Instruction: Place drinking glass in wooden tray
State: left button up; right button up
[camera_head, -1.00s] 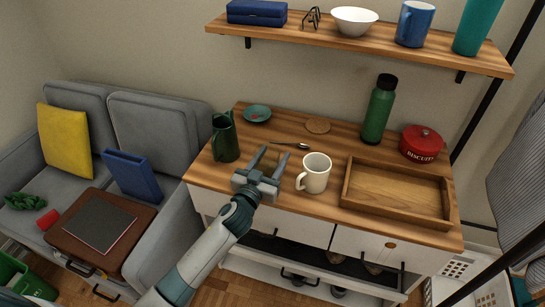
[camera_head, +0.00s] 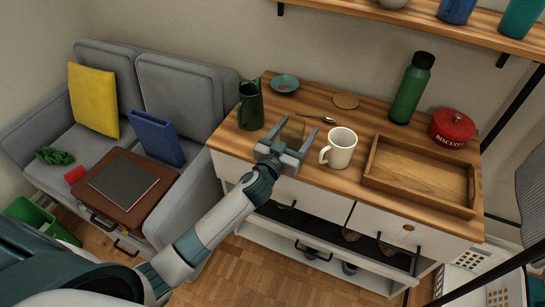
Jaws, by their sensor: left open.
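My left gripper (camera_head: 300,124) is open over the front left of the wooden desk top. A small brownish, see-through-looking thing (camera_head: 292,130) shows between its fingers; it may be the drinking glass, but it is partly hidden and I cannot tell whether the fingers touch it. The wooden tray (camera_head: 425,199) lies empty at the right of the desk top, to the right of the gripper. My right gripper is not in view.
A white mug (camera_head: 340,148) stands between gripper and tray. A dark green pitcher (camera_head: 250,107) is left of the gripper, with a spoon (camera_head: 318,118) behind it. A green bottle (camera_head: 410,90) and red biscuit tin (camera_head: 451,128) stand behind the tray. A wall shelf (camera_head: 470,25) overhangs.

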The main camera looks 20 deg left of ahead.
pick_arm(q)
jog(key=s+a+b, duration=0.2)
jog(key=s+a, duration=0.1)
jog(key=s, duration=1.4)
jog(key=shift+r, duration=0.4)
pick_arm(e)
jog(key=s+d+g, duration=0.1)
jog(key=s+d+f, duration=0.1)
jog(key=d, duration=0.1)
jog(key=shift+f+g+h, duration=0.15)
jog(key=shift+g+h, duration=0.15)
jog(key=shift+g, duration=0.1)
pick_arm(q)
jog(key=shift+o, duration=0.3)
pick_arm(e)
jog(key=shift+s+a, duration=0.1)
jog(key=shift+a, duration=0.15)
